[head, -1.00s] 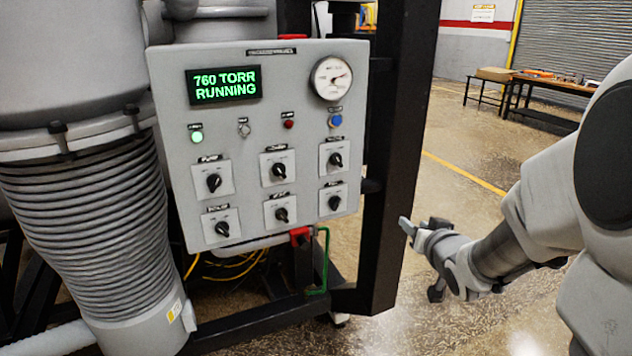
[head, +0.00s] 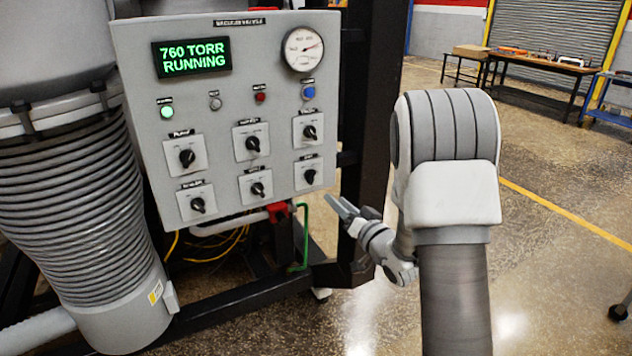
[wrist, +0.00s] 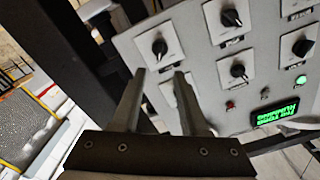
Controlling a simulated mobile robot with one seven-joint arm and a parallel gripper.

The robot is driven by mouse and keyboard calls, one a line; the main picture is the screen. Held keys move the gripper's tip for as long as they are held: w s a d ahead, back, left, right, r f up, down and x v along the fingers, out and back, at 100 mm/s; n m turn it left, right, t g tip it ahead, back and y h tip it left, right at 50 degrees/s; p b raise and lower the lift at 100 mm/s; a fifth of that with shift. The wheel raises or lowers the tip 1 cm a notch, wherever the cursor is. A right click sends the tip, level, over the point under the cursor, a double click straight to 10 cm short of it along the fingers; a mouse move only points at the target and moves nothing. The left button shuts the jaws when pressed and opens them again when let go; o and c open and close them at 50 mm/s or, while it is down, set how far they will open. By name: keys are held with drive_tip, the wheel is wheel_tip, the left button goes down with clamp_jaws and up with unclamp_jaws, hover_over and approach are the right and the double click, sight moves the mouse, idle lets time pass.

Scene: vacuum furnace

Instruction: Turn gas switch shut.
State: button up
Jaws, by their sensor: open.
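The grey control panel (head: 225,105) carries two rows of black rotary switches on pale square plates. The labels are too blurred to tell which one is the gas switch. The lower right switch (head: 310,177) is nearest my gripper (head: 341,206), which is just right of and below the panel's lower right corner, apart from it. In the wrist view, the panel appears upside down. There my gripper (wrist: 160,74) is open and empty, with the lower right switch (wrist: 159,48) just beyond the fingertips. The upper right switch's plate is partly hidden by a finger.
A display (head: 192,58) reads "760 TORR RUNNING" above the switches, beside a round gauge (head: 303,49). A black frame post (head: 368,110) stands right of the panel. A red handle (head: 279,211) and green pipe (head: 304,237) lie below it. Open floor lies to the right.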

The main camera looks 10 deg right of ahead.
sight(314, 178)
drive_tip(key=x, duration=1.1)
drive_tip(key=shift+w, duration=0.2)
clamp_jaws()
